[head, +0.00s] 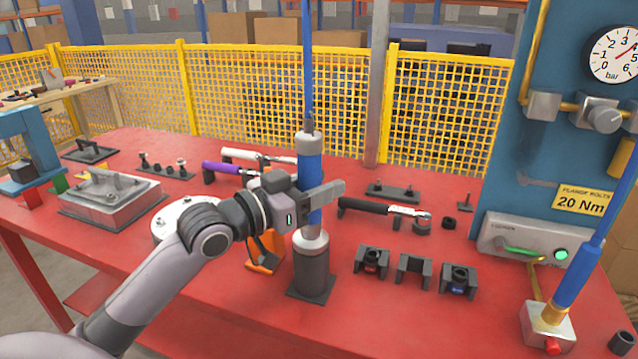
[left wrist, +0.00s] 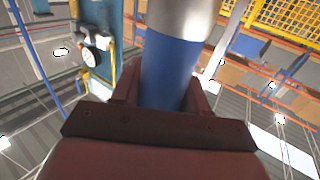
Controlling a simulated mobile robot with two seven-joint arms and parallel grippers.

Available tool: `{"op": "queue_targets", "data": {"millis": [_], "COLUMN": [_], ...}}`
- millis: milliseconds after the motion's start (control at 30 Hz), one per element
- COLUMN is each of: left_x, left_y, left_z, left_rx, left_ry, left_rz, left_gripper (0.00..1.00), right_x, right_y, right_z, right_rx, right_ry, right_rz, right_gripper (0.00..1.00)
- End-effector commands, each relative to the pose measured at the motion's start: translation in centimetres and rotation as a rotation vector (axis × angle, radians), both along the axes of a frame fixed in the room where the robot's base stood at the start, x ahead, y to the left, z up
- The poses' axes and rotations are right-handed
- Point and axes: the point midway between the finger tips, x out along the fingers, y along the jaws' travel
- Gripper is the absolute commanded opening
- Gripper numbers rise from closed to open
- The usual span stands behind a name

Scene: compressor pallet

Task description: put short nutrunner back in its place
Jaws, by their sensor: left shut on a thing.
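The short nutrunner (head: 309,165) is a blue upright cylinder with grey metal ends, and a blue hose rises from its top. My left gripper (head: 322,203) is shut on its blue body, reaching in from the left. Its lower metal end meets the mouth of a dark grey cup-shaped holder (head: 313,270) on the red table; I cannot tell how deep it sits. In the left wrist view the blue body (left wrist: 170,75) stands between the jaws, with a silver part beyond. My right gripper is not in view.
The red table (head: 345,325) is clear at the front. An orange stand (head: 265,262) is close left of the holder. Small black brackets (head: 414,270) and a black-handled wrench (head: 380,208) lie to the right. A blue tool (head: 582,265) on a box stands far right.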

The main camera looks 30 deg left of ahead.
Motion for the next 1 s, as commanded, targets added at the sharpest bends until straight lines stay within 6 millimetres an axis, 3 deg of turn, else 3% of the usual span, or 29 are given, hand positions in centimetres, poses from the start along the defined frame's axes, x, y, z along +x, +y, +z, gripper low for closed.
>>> {"op": "queue_targets", "data": {"millis": [67, 100, 200, 567, 1000], "left_x": [0.0, 0.0, 0.0, -0.2, -4.7], "left_y": [0.0, 0.0, 0.0, 0.1, 1.5], "left_z": [0.1, 0.1, 0.1, -0.4, -0.4], "left_rx": [0.0, 0.0, 0.0, 0.001, 0.003], "left_ry": [-0.009, -0.009, -0.009, 0.005, 0.001], "left_rz": [0.0, 0.0, 0.0, 0.0, 0.0], "left_gripper": [0.0, 0.47, 0.74, 0.74, 0.74], "right_x": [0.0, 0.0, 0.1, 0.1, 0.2], "right_y": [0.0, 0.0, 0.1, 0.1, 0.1], "right_z": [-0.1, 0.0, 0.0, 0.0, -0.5], "right_rx": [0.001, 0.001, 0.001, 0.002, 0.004], "right_ry": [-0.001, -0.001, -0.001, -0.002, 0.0], "right_rz": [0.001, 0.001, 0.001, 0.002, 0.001], "right_gripper": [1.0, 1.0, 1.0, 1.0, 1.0]}}
